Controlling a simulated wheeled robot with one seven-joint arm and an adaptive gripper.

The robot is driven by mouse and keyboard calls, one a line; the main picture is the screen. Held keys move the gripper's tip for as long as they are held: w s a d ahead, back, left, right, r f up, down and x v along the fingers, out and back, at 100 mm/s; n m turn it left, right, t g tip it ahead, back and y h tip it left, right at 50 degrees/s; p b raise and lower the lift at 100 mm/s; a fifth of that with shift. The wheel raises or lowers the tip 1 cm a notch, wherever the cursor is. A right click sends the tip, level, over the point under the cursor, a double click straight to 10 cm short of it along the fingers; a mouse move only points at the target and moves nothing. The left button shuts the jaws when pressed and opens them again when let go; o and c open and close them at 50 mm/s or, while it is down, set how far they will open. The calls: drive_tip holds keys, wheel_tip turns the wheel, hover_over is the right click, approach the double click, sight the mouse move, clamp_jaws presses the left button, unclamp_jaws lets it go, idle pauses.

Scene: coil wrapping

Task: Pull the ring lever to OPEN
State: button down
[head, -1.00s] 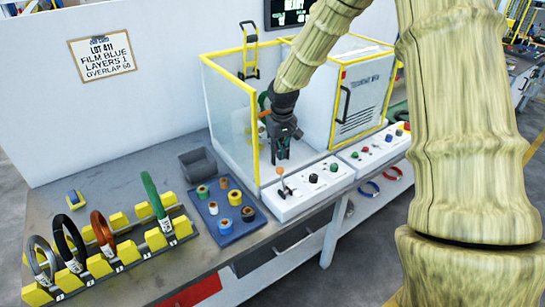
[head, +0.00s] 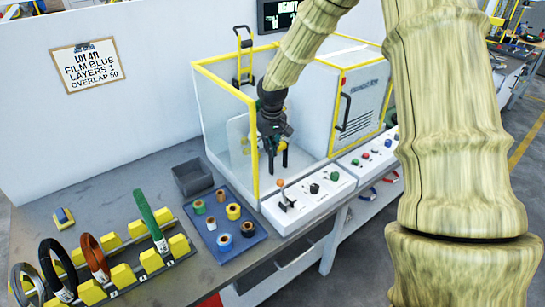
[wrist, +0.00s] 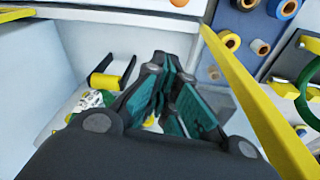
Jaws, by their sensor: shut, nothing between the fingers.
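The lever (head: 283,194) has an orange knob and stands on the left end of a white control panel in the head view. An orange round end at the top edge of the wrist view (wrist: 180,3) looks like its knob. My gripper (head: 277,165) is up and left of the lever in the head view, apart from it, at the yellow-framed clear enclosure. It is shut and empty. The wrist view shows its dark fingers with teal pads (wrist: 170,100). The OPEN marking is too small to read.
The yellow-framed enclosure (head: 254,150) stands close around my gripper. A yellow frame bar (wrist: 250,85) crosses the wrist view beside the fingers. A blue tray (head: 236,242) with several rolls and a rack with several rings (head: 152,222) stand left of the panel.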

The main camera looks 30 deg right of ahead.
wheel_tip(320, 180, down, 8)
drive_tip(key=s+p, duration=0.2)
drive_tip(key=p, duration=0.3)
drive_tip(key=shift+s+f, duration=0.2)
drive_tip(key=shift+s, duration=0.2)
idle(0.4)
drive_tip(key=shift+t+b, duration=0.3)
drive_tip(key=shift+b, duration=0.1)
